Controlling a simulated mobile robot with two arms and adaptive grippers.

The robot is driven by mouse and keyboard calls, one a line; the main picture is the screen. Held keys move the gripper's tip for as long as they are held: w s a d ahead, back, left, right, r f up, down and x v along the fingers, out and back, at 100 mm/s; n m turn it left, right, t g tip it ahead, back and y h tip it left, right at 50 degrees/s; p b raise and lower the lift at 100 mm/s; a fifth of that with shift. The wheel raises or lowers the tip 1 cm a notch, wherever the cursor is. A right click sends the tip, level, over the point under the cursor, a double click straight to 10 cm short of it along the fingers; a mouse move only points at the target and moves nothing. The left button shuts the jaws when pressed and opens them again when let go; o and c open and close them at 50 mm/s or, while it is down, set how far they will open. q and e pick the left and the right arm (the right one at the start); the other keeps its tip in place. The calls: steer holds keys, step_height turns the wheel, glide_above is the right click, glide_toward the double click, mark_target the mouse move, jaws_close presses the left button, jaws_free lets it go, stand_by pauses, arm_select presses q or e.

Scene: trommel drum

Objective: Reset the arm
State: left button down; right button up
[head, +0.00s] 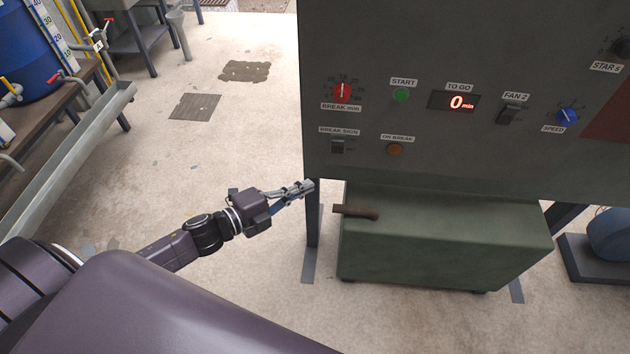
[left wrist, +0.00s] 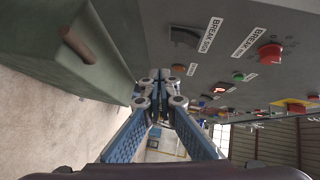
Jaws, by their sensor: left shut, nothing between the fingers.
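My left arm comes in from the lower left in the head view. Its gripper (head: 303,188) is shut and empty, by the lower left corner of the dark grey control panel (head: 400,45). In the left wrist view the fingers (left wrist: 160,78) are closed together with nothing between them. The panel lies just right of the fingers there, and the gripper appears apart from its switches. My right gripper is not in view.
The panel carries a red break dial (head: 342,92), a green start button (head: 401,95), a break sign switch (head: 338,147) and a display (head: 455,102) reading 0 min. A green box (head: 440,250) with a brown handle (head: 357,212) stands below. Open floor (head: 220,60) lies left.

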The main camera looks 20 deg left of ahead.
arm_select(q)
steer(key=shift+s+a, duration=0.25)
steer(key=shift+s, duration=0.25)
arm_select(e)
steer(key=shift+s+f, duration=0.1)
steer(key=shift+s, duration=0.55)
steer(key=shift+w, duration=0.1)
arm_select(q)
steer(key=s+a+f+n+g+y, duration=0.15)
steer(key=a+f+n+y, duration=0.4)
steer(key=f, duration=0.85)
steer(key=s+a+f+n+g+y, duration=0.3)
steer(key=s+f+n, duration=0.55)
steer(key=f, duration=0.75)
steer(key=s+d+f+n+g, duration=0.2)
steer(key=s+f, duration=0.3)
steer(key=s, duration=0.5)
steer(key=s+d+f+n+g, duration=0.1)
steer(key=s+d+f+g, duration=0.2)
steer(key=s+f, duration=0.3)
steer(key=s+d+f+n+g, duration=0.2)
steer(key=s+f, duration=0.4)
steer(key=s, duration=1)
steer(key=shift+d+n+g, duration=0.3)
steer(key=shift+d+g, duration=0.35)
steer(key=shift+d, duration=0.15)
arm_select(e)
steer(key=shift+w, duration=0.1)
arm_select(q)
steer(key=shift+h, duration=0.25)
